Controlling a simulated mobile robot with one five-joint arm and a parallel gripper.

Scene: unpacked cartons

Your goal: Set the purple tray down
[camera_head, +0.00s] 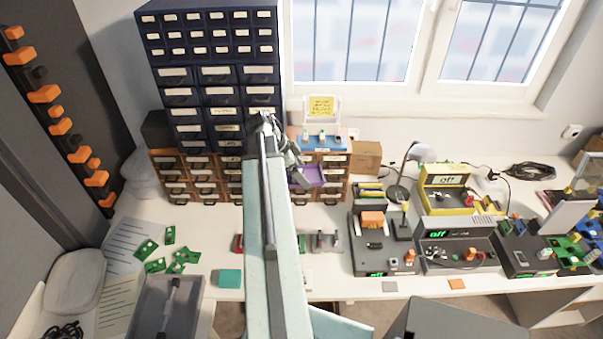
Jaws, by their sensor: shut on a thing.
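The purple tray (307,176) is a small, shallow piece in front of the orange drawer cabinet (333,190). My gripper (292,158) is at the tray's upper left, at the far end of my arm, and is shut on it. The tray appears held above the white table, in front of the drawers. My arm hides part of the gripper and the middle of the cabinet. The fingertips are too small to see clearly.
A dark blue drawer cabinet (215,75) stands behind. A cardboard box (365,158) and yellow-and-black devices (447,185) stand to the right. Green circuit boards (170,258) lie at the left. White table (215,222) shows bare left of my arm.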

